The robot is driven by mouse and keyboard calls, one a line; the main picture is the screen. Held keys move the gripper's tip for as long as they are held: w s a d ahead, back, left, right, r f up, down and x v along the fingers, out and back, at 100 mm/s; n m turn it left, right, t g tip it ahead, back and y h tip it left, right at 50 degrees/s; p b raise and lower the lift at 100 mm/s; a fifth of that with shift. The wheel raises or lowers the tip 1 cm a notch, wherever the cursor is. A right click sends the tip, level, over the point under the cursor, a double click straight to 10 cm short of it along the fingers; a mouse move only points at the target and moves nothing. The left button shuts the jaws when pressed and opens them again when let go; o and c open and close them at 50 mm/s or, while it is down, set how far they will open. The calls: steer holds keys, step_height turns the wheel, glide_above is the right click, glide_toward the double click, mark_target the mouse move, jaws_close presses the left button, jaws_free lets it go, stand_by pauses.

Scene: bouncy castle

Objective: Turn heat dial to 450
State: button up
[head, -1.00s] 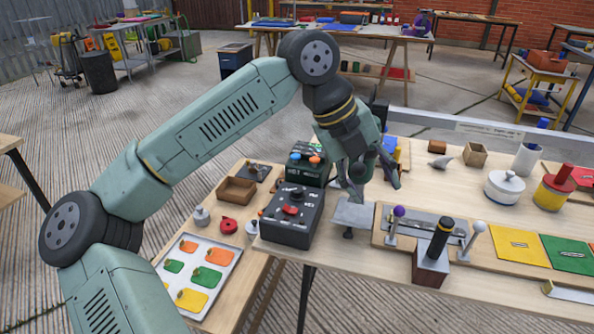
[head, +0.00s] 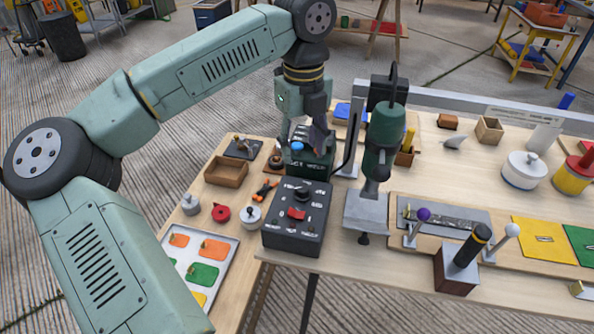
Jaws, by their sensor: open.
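A black control box (head: 290,235) stands at the table's left front corner. Its top carries a red switch (head: 297,213) and a black dial (head: 302,192) behind it. The dial's markings are too small to read. A dark green box (head: 310,168) with a blue knob (head: 297,146) sits just behind it. I cannot tell from the labels which control is the heat dial. My gripper (head: 308,138) is open and points down over the green box, close to its top. It hides part of that top; whether it touches a knob cannot be told.
A dark green upright tool (head: 381,145) on a grey stand (head: 366,212) rises close to the right of my gripper. A wooden tray (head: 227,172) and pliers (head: 265,188) lie left.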

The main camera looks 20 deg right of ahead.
mark_target(302, 187)
steer(key=f, duration=0.3)
steer(key=f+p, duration=0.1)
steer(key=f, duration=0.2)
steer(key=f+p, duration=0.1)
steer(key=f, duration=0.3)
steer(key=shift+s, duration=0.3)
steer(key=shift+c, duration=0.2)
jaws_close()
